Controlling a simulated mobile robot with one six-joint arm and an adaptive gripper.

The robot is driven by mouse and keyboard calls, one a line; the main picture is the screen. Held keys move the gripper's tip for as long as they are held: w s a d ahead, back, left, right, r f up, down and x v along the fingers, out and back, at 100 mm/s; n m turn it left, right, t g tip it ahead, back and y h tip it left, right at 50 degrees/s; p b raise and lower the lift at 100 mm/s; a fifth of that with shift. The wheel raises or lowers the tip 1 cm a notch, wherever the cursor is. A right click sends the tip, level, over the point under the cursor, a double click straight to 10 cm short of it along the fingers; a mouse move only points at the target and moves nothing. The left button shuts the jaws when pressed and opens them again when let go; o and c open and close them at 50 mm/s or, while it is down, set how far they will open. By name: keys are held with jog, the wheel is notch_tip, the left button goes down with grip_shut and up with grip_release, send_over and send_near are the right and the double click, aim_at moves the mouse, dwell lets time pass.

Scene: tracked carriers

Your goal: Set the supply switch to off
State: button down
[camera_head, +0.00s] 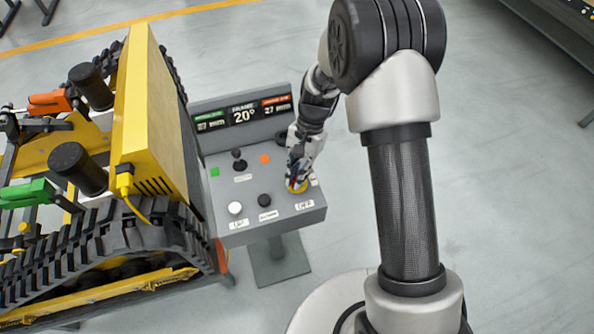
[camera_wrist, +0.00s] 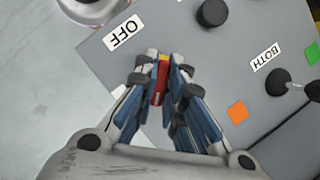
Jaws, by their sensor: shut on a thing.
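The supply switch, a red handle on a yellow base, is on the grey control panel (camera_head: 268,226). In the wrist view its red handle (camera_wrist: 158,88) shows between my fingers. In the head view only part of its yellow base (camera_head: 297,188) shows below my gripper (camera_head: 297,174). My gripper (camera_wrist: 163,68) points down at the panel and is shut on the switch. An OFF label (camera_wrist: 122,33) lies near the switch, and it also shows in the head view (camera_head: 305,205). The fingers hide much of the switch, so its exact angle is unclear.
The panel also has a white button (camera_head: 235,208), a black knob (camera_head: 264,200), a black joystick (camera_head: 239,162), green and orange squares, and a display (camera_head: 243,114) at its back. A yellow tracked carrier (camera_head: 150,110) stands close on the left. Floor right of the panel is clear.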

jog(key=n, duration=0.2)
jog(key=n+h+p, duration=0.1)
jog(key=n, duration=0.1)
jog(key=shift+n+g+h, duration=0.3)
jog(key=shift+g, duration=0.1)
jog(key=n+h+p, duration=0.1)
jog(key=n+h, duration=0.1)
jog(key=n, duration=0.2)
jog(key=shift+n, duration=0.3)
jog(key=c, duration=1.7)
grip_release()
jog(key=v, duration=1.2)
jog(key=shift+s, duration=0.15)
jog(key=shift+r, duration=0.15)
